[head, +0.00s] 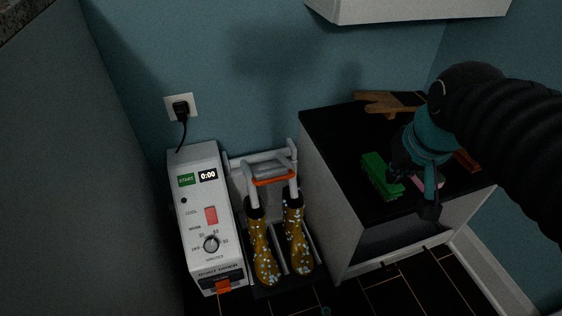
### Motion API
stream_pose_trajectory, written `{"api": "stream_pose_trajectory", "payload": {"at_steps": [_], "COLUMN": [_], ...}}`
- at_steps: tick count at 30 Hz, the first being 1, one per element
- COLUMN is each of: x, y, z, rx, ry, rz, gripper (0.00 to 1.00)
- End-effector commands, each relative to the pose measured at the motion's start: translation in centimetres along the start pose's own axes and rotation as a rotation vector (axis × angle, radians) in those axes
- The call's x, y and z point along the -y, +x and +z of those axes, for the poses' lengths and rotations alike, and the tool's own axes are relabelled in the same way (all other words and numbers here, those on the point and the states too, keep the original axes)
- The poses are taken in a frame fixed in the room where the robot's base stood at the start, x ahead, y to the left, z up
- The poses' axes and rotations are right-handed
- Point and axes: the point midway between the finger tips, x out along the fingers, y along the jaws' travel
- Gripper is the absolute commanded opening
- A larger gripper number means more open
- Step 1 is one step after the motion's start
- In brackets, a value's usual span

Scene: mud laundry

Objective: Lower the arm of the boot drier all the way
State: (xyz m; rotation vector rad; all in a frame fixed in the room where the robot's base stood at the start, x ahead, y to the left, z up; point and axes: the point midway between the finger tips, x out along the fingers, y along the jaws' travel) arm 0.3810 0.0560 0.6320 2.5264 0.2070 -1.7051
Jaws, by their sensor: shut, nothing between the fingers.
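The boot drier (208,235) is a white unit with a START button, a display reading 0:00 and a dial. Its arm (272,170), a pale frame with an orange bar (273,181), stands to the right of the panel. Two pale tubes run down from it to the tops of yellow spotted boots (262,250); their ends are hidden there. I cannot tell exactly how far down the arm is. My gripper (428,208) is shut and empty, over the black-topped cabinet, well to the right of the drier's arm and apart from it.
The cabinet (325,130) stands right of the boots. On its top are a green brush-like item (380,175), a wooden piece (385,103) and a pink item near my gripper. A white wall unit (410,10) hangs above. A cord runs to the socket (181,106).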

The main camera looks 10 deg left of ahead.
Motion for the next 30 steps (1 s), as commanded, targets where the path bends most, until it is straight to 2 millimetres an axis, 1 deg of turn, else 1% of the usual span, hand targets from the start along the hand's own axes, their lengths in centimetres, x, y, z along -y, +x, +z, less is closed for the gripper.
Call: {"api": "stream_pose_trajectory", "payload": {"at_steps": [1,3,5,6,8,9,11,12,14,15,18,22,25,30], "x": [1.2,2.9,4.4,5.5,7.3,8.6,10.6,12.0,14.1,15.5,18.6,21.5,22.7,23.3], "y": [0.3,0.9,1.6,2.1,3.0,3.6,4.7,5.5,6.6,7.4,9.2,11.0,11.7,12.9], "z": [-1.9,-4.2,-6.0,-7.1,-8.7,-9.8,-11.1,-11.9,-13.0,-13.6,-14.6,-15.2,-15.4,-15.3], "rx": [0.025,0.05,0.071,0.087,0.109,0.123,0.145,0.16,0.18,0.193,0.221,0.245,0.254,0.26], "ry": [-0.031,-0.067,-0.097,-0.118,-0.15,-0.17,-0.202,-0.223,-0.254,-0.273,-0.316,-0.353,-0.37,-0.376], "rz": [-0.012,-0.026,-0.036,-0.043,-0.053,-0.058,-0.066,-0.071,-0.078,-0.081,-0.088,-0.093,-0.095,-0.095], "gripper": [0.0,0.0,0.0,0.0,0.0,0.0,0.0,0.0,0.0,0.0,0.0,0.0,0.0,0.0]}}
